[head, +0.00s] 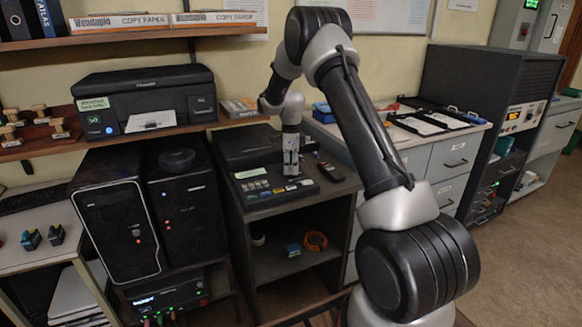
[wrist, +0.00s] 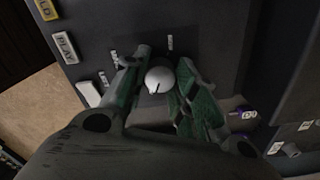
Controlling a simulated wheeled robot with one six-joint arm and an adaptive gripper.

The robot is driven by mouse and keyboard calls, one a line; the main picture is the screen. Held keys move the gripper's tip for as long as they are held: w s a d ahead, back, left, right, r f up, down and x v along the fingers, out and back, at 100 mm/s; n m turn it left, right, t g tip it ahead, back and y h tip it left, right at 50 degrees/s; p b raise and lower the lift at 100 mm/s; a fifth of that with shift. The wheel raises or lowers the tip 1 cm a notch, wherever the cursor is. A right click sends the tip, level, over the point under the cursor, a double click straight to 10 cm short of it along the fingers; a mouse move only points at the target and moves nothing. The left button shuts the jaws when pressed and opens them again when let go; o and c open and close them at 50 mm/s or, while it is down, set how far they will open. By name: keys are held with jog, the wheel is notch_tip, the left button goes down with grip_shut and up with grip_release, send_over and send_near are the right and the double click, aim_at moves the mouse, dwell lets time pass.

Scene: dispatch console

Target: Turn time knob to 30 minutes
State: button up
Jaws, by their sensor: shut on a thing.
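The time knob (wrist: 160,80) is a small pale round knob with a dark pointer line, seen in the wrist view on a dark panel. My gripper (wrist: 161,88) has its two green-padded fingers around the knob, shut on it. Small white labels sit on the panel around the knob, too small to read for certain. In the head view my gripper (head: 291,168) points down onto the dark console (head: 270,187) on the small stand. The knob is hidden there behind the gripper.
Pale and green keys (head: 252,173) sit on the console left of my gripper. A dark handset (head: 329,171) lies to its right. A printer (head: 145,100) and black computer towers (head: 115,215) stand to the left. An orange ring (head: 315,241) lies on the shelf below.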

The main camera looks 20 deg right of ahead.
aim_at(291, 167)
jog(key=shift+m, duration=0.6)
jog(key=o, duration=1.1)
jog(key=shift+c, duration=0.2)
jog(key=shift+r, duration=0.1)
notch_tip(291, 167, up, 12)
